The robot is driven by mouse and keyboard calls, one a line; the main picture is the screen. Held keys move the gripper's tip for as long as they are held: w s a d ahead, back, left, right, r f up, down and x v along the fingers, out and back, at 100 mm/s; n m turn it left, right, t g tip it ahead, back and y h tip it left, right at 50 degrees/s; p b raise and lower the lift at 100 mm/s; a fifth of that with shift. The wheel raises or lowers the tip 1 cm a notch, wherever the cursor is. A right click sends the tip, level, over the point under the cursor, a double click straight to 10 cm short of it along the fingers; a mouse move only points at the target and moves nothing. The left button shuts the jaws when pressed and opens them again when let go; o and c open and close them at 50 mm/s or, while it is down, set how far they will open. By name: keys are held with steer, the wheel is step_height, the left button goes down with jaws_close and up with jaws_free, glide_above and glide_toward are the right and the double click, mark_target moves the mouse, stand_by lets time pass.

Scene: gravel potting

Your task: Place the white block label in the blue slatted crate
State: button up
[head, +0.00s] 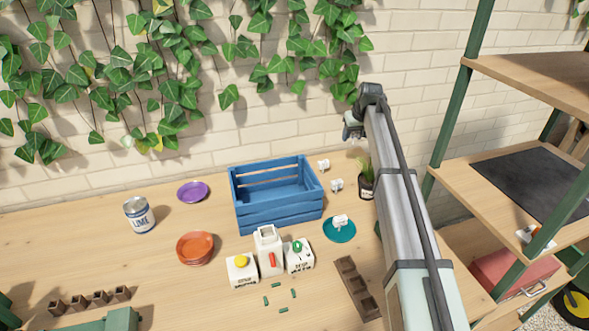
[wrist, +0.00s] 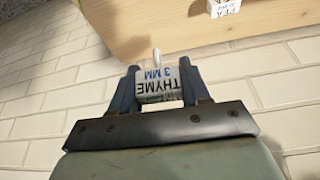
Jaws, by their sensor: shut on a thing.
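My gripper (wrist: 159,70) is shut on a white block label (wrist: 157,87) with "THYME 3 MM" printed on it. The lettering appears upside down in the wrist view, and a finger stands at each side of the block. In the head view my gripper (head: 352,130) is raised in front of the brick wall, right of and beyond the blue slatted crate (head: 280,213); the held block is too small to make out there. The crate stands on the table, its visible inside empty. Other white block labels stand right of the crate (head: 323,165), (head: 336,185) and on a teal saucer (head: 327,232).
A purple saucer (head: 193,184), orange saucers (head: 194,247) and a lime tin (head: 138,215) stand left. Shelving (head: 520,70) is at right.

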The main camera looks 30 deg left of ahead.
step_height(320, 180, up, 3)
steer(key=shift+r, duration=0.1)
steer(key=shift+s+a, duration=0.45)
steer(key=shift+s, duration=0.15)
steer(key=s+a+n+g, duration=0.2)
steer(key=s+a+n, duration=0.35)
steer(key=s, duration=0.55)
steer(key=s+a+n+g+y, duration=0.1)
steer(key=s+a+n, duration=0.4)
steer(key=s, duration=0.5)
steer(key=s+a+n+g, duration=0.2)
steer(key=s+a+n, duration=0.2)
steer(key=s+a, duration=0.5)
steer(key=shift+s+d+f, duration=0.25)
steer(key=shift+d+f, duration=0.15)
steer(key=shift+f, duration=2.1)
steer(key=shift+s+d+f, duration=0.2)
steer(key=shift+d+f, duration=0.25)
steer(key=shift+f, duration=2.05)
steer(key=shift+s+d+f, duration=0.25)
steer(key=shift+d+f, duration=0.15)
steer(key=shift+f, duration=2.1)
steer(key=o, duration=1)
steer(key=shift+f, duration=0.1)
